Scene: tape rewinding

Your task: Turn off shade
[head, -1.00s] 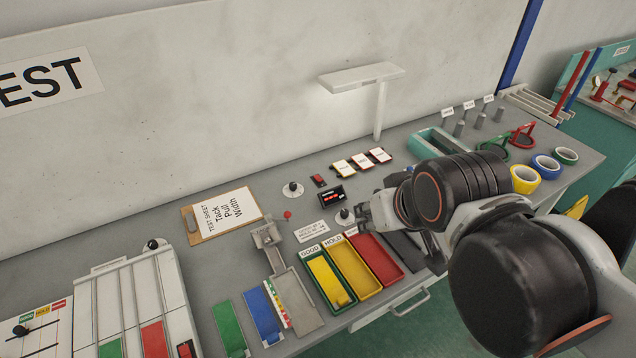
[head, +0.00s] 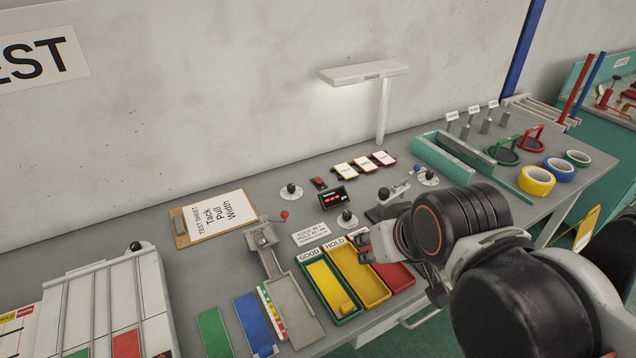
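The white shade lamp (head: 365,74), marked SHADE, stands on a thin post at the back of the bench. The wall just below its head looks bright. A small red and black switch (head: 318,183) lies on the bench to the left of and below the lamp. Black-knobbed round controls stand near it, one at the back (head: 290,191) and one nearer the front (head: 346,218). My gripper (head: 364,247) is over the front trays, below the nearer knob and apart from it. Its fingers are small and partly merged with the trays behind, so their opening is unclear.
A black box with a red display (head: 335,197) sits beside the switch. Yellow and red trays (head: 360,275) lie under my gripper. A lever with a blue ball (head: 417,169) stands behind my arm. A teal trough (head: 455,165) and tape rolls (head: 537,180) are at right.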

